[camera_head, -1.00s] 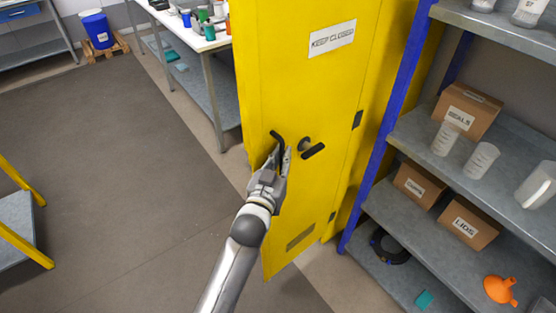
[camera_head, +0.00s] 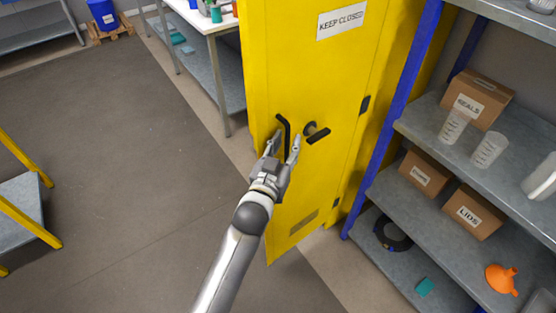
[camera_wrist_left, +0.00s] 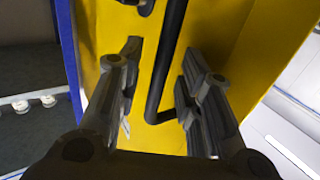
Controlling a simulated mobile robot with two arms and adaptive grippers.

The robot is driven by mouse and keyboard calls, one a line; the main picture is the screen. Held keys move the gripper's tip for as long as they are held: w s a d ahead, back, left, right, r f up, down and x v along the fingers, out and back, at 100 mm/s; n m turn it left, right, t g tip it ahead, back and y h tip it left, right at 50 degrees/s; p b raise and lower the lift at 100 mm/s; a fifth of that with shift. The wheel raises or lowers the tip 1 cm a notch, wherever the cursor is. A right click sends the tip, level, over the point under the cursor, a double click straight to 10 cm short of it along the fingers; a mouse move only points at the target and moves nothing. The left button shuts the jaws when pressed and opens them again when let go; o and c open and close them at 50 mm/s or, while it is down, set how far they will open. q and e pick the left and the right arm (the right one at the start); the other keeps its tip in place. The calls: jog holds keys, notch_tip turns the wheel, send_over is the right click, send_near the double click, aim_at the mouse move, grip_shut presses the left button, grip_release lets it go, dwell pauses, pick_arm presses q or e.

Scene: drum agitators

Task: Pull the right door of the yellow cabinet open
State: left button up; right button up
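The right door (camera_head: 325,75) of the yellow cabinet (camera_head: 397,50) carries a KEEP CLOSED sign. It appears swung out from its hinges on the right, with its free edge over the floor. A black bent bar handle (camera_head: 284,128) sits near the free edge, with a dark latch knob (camera_head: 317,133) beside it. My left gripper (camera_head: 284,144) is open at the handle's lower part. In the left wrist view the handle bar (camera_wrist_left: 168,65) runs between the two spread fingers (camera_wrist_left: 155,90), with gaps on both sides. The cabinet's inside is hidden. My right gripper is out of view.
A shelf rack (camera_head: 404,95) with boxes, beakers and an orange funnel (camera_head: 501,279) stands close on the right. A white-topped bench (camera_head: 190,14) is behind the door. Open floor (camera_head: 130,150) lies to the left; a yellow-framed cart (camera_head: 28,215) is at the left edge.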

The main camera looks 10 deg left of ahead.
pick_arm(q)
jog(key=v, duration=1)
jog(key=shift+s, duration=0.35)
jog(key=shift+a, duration=0.1)
jog(key=s+a+f+g+y+b, duration=0.1)
jog(key=s+f+g, duration=0.25)
jog(key=f, duration=0.95)
jog(key=s+a+f+g+b, duration=0.15)
jog(key=s+f, duration=0.25)
jog(key=f, duration=0.9)
jog(key=s+a+f+g+y, duration=0.15)
jog(key=s+f+g, duration=0.25)
jog(key=f, duration=0.9)
jog(key=s+a+f+g, duration=0.2)
jog(key=s+a+f, duration=0.2)
jog(key=s, duration=0.6)
jog(key=s+a+f+g+y+b, duration=0.1)
jog(key=s+a+f+g, duration=0.2)
jog(key=s+f, duration=0.6)
jog(key=s+a+f+g, duration=0.2)
jog(key=s+a+f, duration=0.3)
jog(key=s, duration=0.5)
jog(key=shift+s+a+f+g+b, duration=0.3)
jog(key=shift+s+a+f, duration=0.05)
jog(key=shift+f, duration=0.6)
jog(key=shift+w+d+y, duration=0.1)
jog(key=shift+y, duration=0.15)
